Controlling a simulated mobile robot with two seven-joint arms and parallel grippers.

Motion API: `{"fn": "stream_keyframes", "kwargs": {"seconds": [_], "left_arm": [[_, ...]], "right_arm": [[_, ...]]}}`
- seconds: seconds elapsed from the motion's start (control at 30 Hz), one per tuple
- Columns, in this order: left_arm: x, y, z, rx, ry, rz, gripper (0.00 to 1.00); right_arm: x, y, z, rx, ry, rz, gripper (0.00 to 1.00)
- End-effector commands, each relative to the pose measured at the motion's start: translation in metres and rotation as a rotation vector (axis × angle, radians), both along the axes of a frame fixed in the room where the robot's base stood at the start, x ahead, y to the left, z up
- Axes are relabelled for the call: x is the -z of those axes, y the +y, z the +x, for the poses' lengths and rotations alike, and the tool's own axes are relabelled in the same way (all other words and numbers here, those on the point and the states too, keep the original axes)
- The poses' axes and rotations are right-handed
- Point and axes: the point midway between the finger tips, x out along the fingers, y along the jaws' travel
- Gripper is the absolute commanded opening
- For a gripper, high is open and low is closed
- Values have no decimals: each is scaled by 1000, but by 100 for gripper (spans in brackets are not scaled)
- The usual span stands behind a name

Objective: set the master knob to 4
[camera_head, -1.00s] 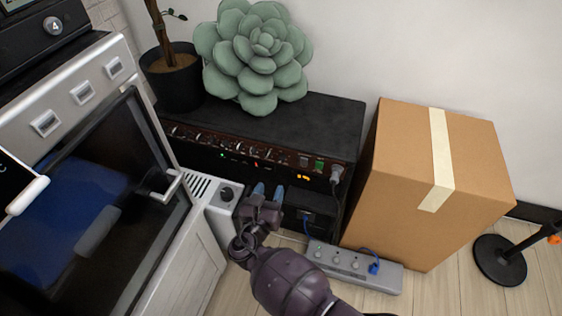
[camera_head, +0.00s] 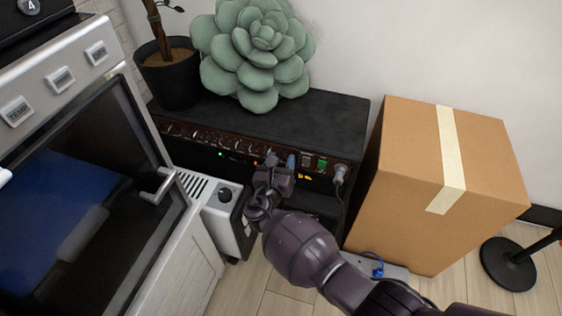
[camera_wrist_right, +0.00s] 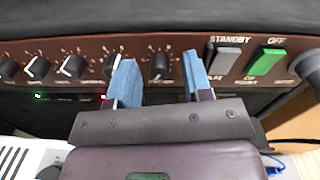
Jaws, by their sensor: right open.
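The amplifier (camera_head: 315,110) is a black box with a dark red control panel and a row of small black knobs. In the right wrist view the master knob (camera_wrist_right: 160,66) is a black knob with a light pointer line, and its label is partly hidden and hard to read. My right gripper (camera_head: 282,162) is in front of the panel. In the right wrist view its two blue fingertips (camera_wrist_right: 155,80) are open, one on each side of that knob, and I cannot tell if they touch it. My left gripper is not in view.
Right of the knob are a grey standby switch (camera_wrist_right: 222,62) and a green switch (camera_wrist_right: 266,62). A plugged-in jack (camera_head: 340,173) sits at the panel's right end. A cardboard box (camera_head: 410,190) stands to the right, a white heater-like unit (camera_head: 215,215) and an oven (camera_head: 85,190) to the left.

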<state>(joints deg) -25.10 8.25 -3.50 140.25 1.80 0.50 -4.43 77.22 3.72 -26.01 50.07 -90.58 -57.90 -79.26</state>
Motion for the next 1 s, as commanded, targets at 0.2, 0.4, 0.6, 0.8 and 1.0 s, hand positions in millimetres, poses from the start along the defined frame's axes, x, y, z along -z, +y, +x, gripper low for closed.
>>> {"fn": "stream_keyframes", "kwargs": {"seconds": [0.2, 0.4, 0.6, 0.8, 1.0], "left_arm": [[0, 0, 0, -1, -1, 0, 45], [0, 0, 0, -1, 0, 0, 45], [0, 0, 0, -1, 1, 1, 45], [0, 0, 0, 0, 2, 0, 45], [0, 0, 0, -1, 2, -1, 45]], "right_arm": [[0, 0, 0, 0, 0, 0, 31], [0, 0, 0, 0, 0, 0, 0], [0, 0, 0, 0, -2, 8, 0], [0, 0, -1, 0, -21, 64, 0], [0, 0, 0, -1, -62, 190, 0]]}}
